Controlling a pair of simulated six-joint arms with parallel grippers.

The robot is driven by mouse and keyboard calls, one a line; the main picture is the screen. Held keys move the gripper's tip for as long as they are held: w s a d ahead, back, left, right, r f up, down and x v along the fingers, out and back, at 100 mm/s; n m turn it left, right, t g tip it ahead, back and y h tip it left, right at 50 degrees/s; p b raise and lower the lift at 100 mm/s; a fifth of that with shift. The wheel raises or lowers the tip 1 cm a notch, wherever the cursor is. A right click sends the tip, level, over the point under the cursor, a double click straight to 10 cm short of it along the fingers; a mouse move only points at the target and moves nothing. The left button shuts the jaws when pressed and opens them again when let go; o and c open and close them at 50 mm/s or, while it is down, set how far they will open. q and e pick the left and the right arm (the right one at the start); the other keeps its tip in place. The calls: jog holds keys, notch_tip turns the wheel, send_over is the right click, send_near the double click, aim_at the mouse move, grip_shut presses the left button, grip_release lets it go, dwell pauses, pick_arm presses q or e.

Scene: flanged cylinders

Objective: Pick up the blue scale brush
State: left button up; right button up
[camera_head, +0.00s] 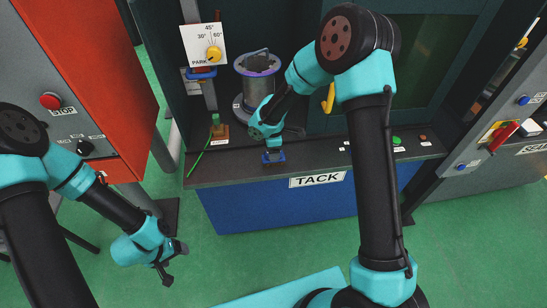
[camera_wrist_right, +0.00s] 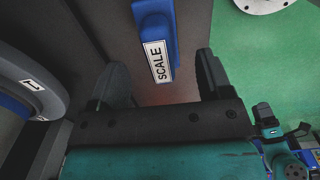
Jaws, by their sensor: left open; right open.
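My left gripper (camera_head: 176,264) is open and empty, low above the green floor at the left.
A grey flanged cylinder (camera_head: 257,78) stands at the back of the counter, close to my right arm. A red cabinet (camera_head: 90,70) with a stop button is at the left.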

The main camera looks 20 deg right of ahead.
jog(key=shift+d+f, duration=0.2)
jog(key=shift+f, duration=2.4)
jog(key=shift+c, duration=0.3)
jog(key=c, duration=1)
jog(key=shift+r, duration=0.1)
jog(key=shift+r, duration=1.7)
jog(key=s+a, duration=0.1)
jog(key=s, duration=0.4)
jog(key=s+a+r, duration=0.1)
jog(key=s+a, duration=0.1)
jog(key=s, duration=0.3)
jog(key=s+a, duration=0.2)
jog(key=s, duration=0.3)
jog(key=shift+s+r, duration=0.2)
jog(key=shift+r, duration=0.05)
